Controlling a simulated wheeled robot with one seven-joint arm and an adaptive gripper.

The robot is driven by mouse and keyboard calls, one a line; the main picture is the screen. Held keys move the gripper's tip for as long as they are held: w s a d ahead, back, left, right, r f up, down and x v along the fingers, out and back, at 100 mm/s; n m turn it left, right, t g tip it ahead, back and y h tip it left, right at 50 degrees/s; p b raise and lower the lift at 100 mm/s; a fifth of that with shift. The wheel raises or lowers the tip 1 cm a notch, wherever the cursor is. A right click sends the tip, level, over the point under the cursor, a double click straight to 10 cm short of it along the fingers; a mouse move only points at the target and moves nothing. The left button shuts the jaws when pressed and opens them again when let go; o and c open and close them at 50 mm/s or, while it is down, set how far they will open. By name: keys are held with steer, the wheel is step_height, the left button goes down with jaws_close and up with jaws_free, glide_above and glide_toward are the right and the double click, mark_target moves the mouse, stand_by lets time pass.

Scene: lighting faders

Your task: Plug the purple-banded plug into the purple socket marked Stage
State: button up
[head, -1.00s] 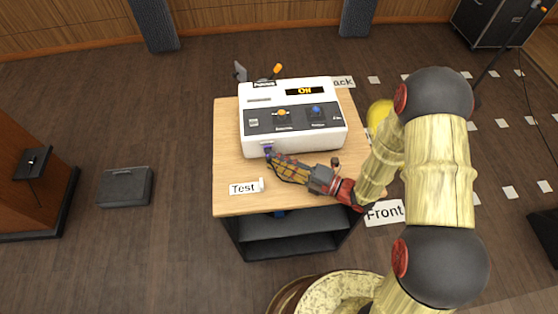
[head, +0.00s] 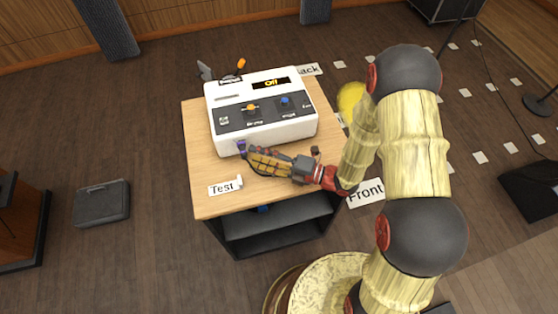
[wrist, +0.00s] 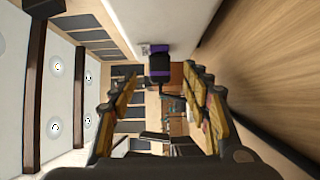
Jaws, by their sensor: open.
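The white console (head: 262,136) stands on the wooden table, its small display reading "Off". The dark plug with a purple band (wrist: 160,68) is at the console's front face in the wrist view, with purple also beside its far end, likely the purple socket (wrist: 151,49). The purple also shows at the console's front left in the head view (head: 241,146). How deep the plug sits cannot be told, and the word Stage is not readable. My gripper (head: 250,157) is open, its fingers on either side of the plug's near end with visible gaps.
The wooden table top (head: 199,165) is bare left of the console. A "Test" label (head: 222,187) lies at its front left, and a small dark object (head: 315,150) stands near its right edge. A "Front" label (head: 365,192) is beside the table.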

steer(key=v, duration=1)
steer(key=shift+d, duration=0.2)
steer(key=shift+r, duration=0.1)
steer(key=s+a+r+n+g+h, duration=0.3)
steer(key=s+r+n+g, duration=0.55)
steer(key=n, duration=0.85)
steer(key=s+d+r+n+t+h, duration=0.2)
steer(key=d+r+n+t+h, duration=0.2)
steer(key=d+r+n+h, duration=0.3)
steer(key=s+d+r+n+t+h, duration=0.2)
steer(key=d+r+n+h, duration=0.4)
steer(key=n, duration=1)
steer(key=d+r+t, duration=0.1)
steer(key=d, duration=0.2)
steer(key=shift+s+d+r+t+h, duration=0.2)
steer(key=shift+s+r+t+h, duration=0.1)
steer(key=shift+r+t+h, duration=0.1)
steer(key=shift+c, duration=0.5)
